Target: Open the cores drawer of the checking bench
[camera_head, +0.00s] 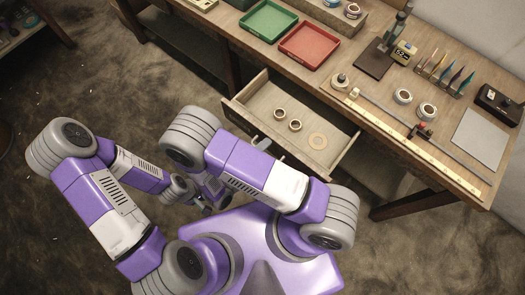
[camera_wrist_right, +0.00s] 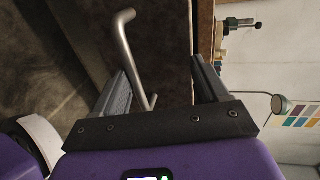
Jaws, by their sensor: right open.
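The cores drawer (camera_head: 345,158) of the checking bench stands pulled out. My right gripper (camera_head: 266,147) is at the drawer's front, mostly hidden by my arm in the head view. In the right wrist view its two fingers (camera_wrist_right: 165,88) are spread apart. The metal bar handle (camera_wrist_right: 125,48) reaches down between them, nearer the left finger; I cannot tell whether they touch. My left gripper (camera_head: 205,204) is away from the drawer, low in front of my body, and its jaws are not clear.
The bench top (camera_head: 352,80) above the drawer holds a green tray (camera_head: 268,20), a red tray (camera_head: 309,45), a ruler rail, white rolls (camera_head: 403,96), a stand and a grey plate (camera_head: 480,140). Open floor lies left of the drawer.

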